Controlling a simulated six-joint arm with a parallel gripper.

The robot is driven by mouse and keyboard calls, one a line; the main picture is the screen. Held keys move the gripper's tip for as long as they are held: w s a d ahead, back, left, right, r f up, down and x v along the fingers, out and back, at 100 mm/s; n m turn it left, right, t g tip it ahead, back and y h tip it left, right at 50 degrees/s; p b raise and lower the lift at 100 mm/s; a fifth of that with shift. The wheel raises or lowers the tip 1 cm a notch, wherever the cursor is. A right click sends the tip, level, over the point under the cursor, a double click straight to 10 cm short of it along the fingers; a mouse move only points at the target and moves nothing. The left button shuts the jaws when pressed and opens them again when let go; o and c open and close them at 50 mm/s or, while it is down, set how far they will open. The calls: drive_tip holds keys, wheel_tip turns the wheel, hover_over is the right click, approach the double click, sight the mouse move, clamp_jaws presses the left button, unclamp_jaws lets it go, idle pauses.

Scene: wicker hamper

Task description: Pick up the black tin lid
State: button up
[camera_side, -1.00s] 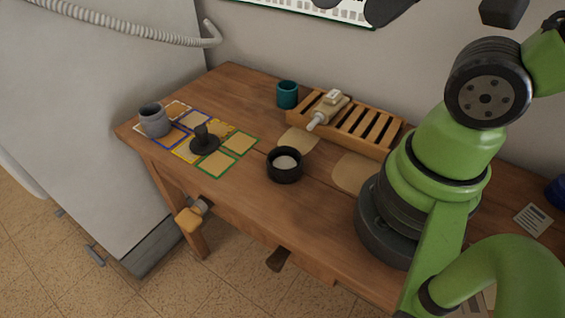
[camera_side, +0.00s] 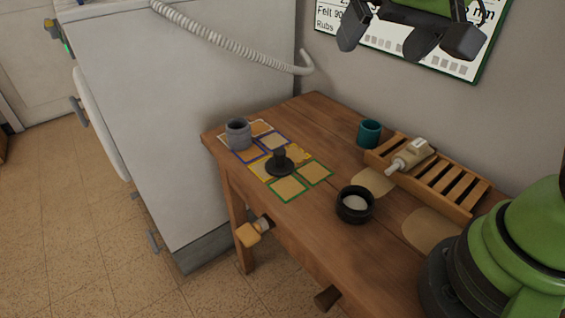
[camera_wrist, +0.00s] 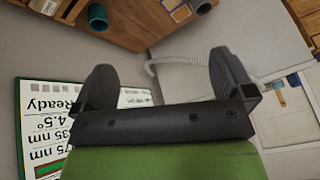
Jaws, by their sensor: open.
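The black tin lid (camera_side: 280,162), a flat dark disc with an upright knob, lies on the patchwork of coloured-edged squares on the table. An open round black tin (camera_side: 355,205) with pale contents stands to its right, apart from it. My gripper (camera_side: 408,38) is high at the top of the side view, in front of the wall poster and well away from the lid. Its two dark fingers are spread with nothing between them. They also show wide apart in the wrist view (camera_wrist: 165,78), where I do not see the lid clearly.
A grey pot (camera_side: 238,135) stands on the squares behind and left of the lid. A teal cup (camera_side: 370,133) and a slatted wooden rack (camera_side: 445,180) holding a pale bottle (camera_side: 408,156) are at the back right. A ribbed hose (camera_side: 235,38) hangs above the table.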

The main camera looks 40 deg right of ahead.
drive_tip(key=w+f, duration=0.4)
drive_tip(key=w, duration=0.2)
drive_tip(key=g+h, duration=0.1)
drive_tip(key=h, duration=0.1)
approach(279, 150)
drive_tip(key=f, duration=0.1)
drive_tip(key=shift+n+g, duration=0.3)
drive_tip(key=x, duration=0.5)
drive_tip(key=shift+w+d, duration=0.15)
drive_tip(key=shift+w, duration=0.1)
drive_tip(key=shift+w+x, duration=0.2)
drive_tip(key=shift+x, duration=2.7)
drive_tip(key=c, duration=1)
